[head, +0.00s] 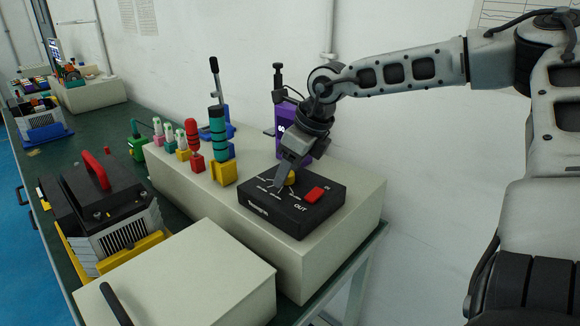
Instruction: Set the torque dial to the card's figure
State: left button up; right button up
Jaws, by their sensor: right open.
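A black control box (268,214) with white markings sits on the right end of the long pale block. Its yellow dial (291,178) shows partly beside my right gripper (281,184), which points down at the box top. The gripper is open, with its fingers at the dial; I cannot tell whether they touch it. A red switch (314,195) is on the same box, right of the dial, near the marking OUT. The dial's pointer and scale figures are too small to read. I cannot make out a card with a figure. My left gripper is not in view.
A teal-handled driver (218,132) in a yellow holder and a red-handled one (193,138) stand left of the box. A purple device (297,142) stands behind my gripper. A black unit with a red handle (97,170) and a pale case (190,285) fill the front left.

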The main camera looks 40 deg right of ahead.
jog(key=c, duration=1)
